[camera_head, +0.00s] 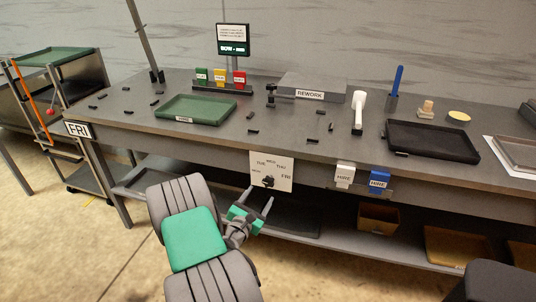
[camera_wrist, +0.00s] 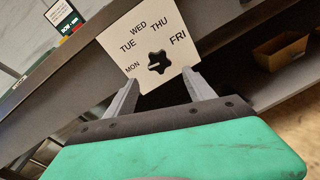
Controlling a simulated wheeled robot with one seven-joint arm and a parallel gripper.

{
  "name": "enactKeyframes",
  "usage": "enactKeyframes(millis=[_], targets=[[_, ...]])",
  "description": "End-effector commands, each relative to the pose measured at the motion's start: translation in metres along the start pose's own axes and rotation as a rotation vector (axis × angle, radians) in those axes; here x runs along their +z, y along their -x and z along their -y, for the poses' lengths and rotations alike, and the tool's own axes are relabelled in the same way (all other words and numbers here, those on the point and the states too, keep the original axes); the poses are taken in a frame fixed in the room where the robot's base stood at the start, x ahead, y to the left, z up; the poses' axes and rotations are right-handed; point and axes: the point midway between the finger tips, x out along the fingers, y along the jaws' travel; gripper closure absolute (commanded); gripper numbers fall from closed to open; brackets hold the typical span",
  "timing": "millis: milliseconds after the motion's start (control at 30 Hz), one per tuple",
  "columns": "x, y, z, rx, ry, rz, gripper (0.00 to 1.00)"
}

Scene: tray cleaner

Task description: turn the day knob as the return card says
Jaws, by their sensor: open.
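The day knob (camera_head: 269,181) is a small black lobed knob on a white dial plate (camera_head: 285,184) on the bench's front. It also shows in the wrist view (camera_wrist: 158,62), with MON, TUE, WED, THU and FRI printed around it. A light mark on the knob appears to point left, toward MON. My gripper (camera_head: 259,194) is open and empty, just in front of the plate. In the wrist view its fingers (camera_wrist: 160,77) stand either side below the knob, apart from it as far as I can tell. A white card reading FRI (camera_head: 78,129) is on the bench's left front corner.
The bench (camera_head: 210,138) holds a green tray (camera_head: 197,109), a black tray (camera_head: 433,141) and several small black pieces. A sign with small unreadable text (camera_head: 233,33) stands behind. White (camera_head: 344,174) and blue (camera_head: 379,180) labelled holders hang right of the dial. A lower shelf holds bins (camera_head: 378,218).

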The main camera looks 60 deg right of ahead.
Motion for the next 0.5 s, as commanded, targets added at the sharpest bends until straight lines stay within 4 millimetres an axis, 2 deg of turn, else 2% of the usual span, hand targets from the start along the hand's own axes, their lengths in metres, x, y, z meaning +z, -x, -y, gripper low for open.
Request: enactKeyframes(millis=[33, 133, 267, 500], targets=[[0.013, -0.001, 0.004, 0.028, 0.133, 0.02, 0.37], [0.013, -0.004, 0.007, 0.073, 0.287, 0.048, 0.37], [0.011, -0.02, 0.007, 0.079, 0.31, 0.056, 0.37], [0.014, -0.065, 0.003, 0.078, 0.305, 0.056, 0.37]])
